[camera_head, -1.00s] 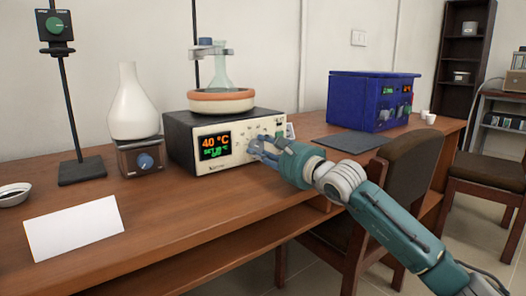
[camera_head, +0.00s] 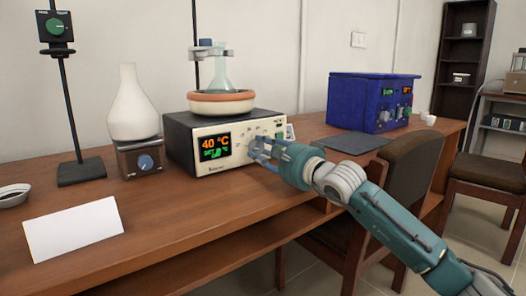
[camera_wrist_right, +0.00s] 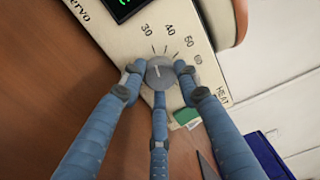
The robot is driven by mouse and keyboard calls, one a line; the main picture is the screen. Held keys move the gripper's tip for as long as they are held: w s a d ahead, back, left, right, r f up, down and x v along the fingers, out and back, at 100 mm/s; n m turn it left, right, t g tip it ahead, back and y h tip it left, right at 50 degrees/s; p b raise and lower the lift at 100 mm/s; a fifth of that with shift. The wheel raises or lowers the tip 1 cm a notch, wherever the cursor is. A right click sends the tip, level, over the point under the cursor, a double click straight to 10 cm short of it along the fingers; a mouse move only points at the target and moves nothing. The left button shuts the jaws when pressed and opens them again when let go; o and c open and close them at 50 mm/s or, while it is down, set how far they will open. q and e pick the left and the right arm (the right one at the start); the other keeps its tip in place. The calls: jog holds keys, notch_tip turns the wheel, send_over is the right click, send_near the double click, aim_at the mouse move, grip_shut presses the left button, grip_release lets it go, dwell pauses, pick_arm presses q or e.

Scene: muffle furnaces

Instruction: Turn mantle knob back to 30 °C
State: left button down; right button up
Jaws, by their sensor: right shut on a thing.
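The mantle controller (camera_head: 222,173) is a cream-fronted dark box on the desk. Its display (camera_head: 215,146) reads 40 °C in orange, with a smaller green set line too small to read surely. My right gripper (camera_head: 259,149) is at the right part of the front panel. In the right wrist view its blue fingers are shut around the grey mantle knob (camera_wrist_right: 160,72). The knob's pale mark points up and slightly left, towards the 30 side of the printed scale (camera_wrist_right: 168,35); its exact setting is hard to tell. My left gripper is not in view.
A flask (camera_head: 222,75) sits in the mantle bowl (camera_head: 220,104) on the controller. A white vessel on a small knobbed unit (camera_head: 142,162) stands left, and a blue furnace (camera_head: 355,102) right. A blank white card (camera_head: 73,230) is at the front left. A chair (camera_head: 405,180) stands close to my right arm.

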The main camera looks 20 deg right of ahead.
jog(key=o, duration=0.9)
jog(key=shift+a, duration=0.15)
jog(key=shift+c, duration=0.2)
jog(key=shift+s, duration=0.1)
jog(key=shift+s+d+f, duration=0.1)
jog(key=shift+s+d, duration=0.15)
jog(key=shift+s, duration=0.1)
jog(key=v, duration=1.1)
jog(key=shift+s+a, duration=0.1)
